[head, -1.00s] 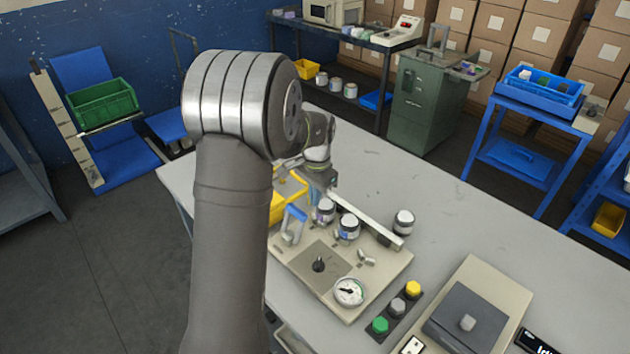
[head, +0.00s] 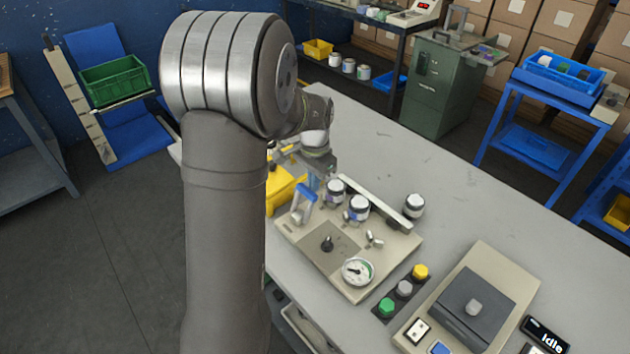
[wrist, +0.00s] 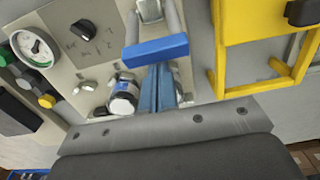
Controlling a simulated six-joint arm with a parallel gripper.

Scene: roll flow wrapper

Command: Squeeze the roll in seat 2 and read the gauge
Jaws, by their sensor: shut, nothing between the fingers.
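The beige fixture board (head: 300,255) holds a dial gauge (head: 357,271), a black knob (head: 327,244) and a blue-handled lever (head: 303,203). Two white-topped rolls, one nearer the lever (head: 336,188) and one beside it (head: 357,208), stand at the board's back; I cannot read which seat is which. A third roll (head: 414,205) stands beyond the pale bar. In the wrist view, my gripper (wrist: 160,78) is shut and empty, close to the blue handle (wrist: 155,50) and beside a roll (wrist: 123,97). The gauge (wrist: 34,48) is visible, but its reading is too small to read.
A yellow bin (head: 284,192) stands left of the board, with a yellow frame (wrist: 255,25) close in the wrist view. Green, grey and yellow buttons (head: 403,289) and a box with a grey lid (head: 475,300) are to the right; a display (head: 545,338) reads "Idle".

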